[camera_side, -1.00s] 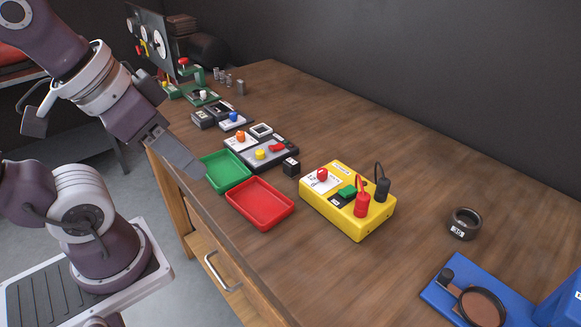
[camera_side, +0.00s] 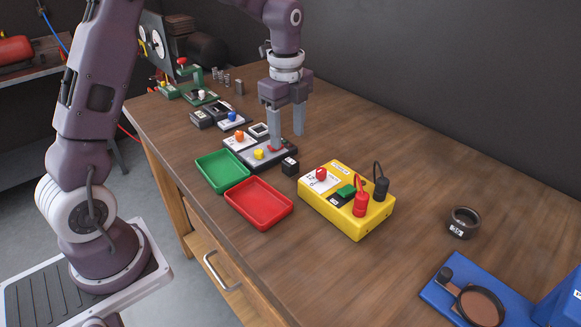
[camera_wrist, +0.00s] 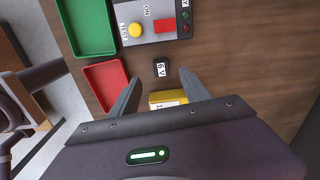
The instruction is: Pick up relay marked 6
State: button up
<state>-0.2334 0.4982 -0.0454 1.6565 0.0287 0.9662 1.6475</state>
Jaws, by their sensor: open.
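The relay is a small black block (camera_side: 290,166) on the wooden table, beside the grey test board and behind the red tray. In the wrist view the relay (camera_wrist: 161,69) shows a white label on its upper face that seems to read 6 V. My gripper (camera_side: 287,140) points down, open and empty, with its two grey fingers apart. In the side view the fingers overlap the test board, behind the relay. In the wrist view the relay appears between and just beyond the fingertips of my gripper (camera_wrist: 160,79). I see no contact with it.
The grey test board (camera_side: 282,155) with yellow and red buttons, the green tray (camera_side: 222,184), the red tray (camera_side: 258,224) and the yellow box (camera_side: 343,222) with upright plugs surround the relay. A black ring (camera_side: 464,222) lies right. The table's back middle is clear.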

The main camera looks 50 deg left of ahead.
aim_at(290, 161)
jog(key=shift+m, duration=0.4)
jog(key=f, duration=0.8)
jog(key=shift+w+d+f, duration=0.2)
jog(key=shift+d+f, duration=0.1)
grip_shut()
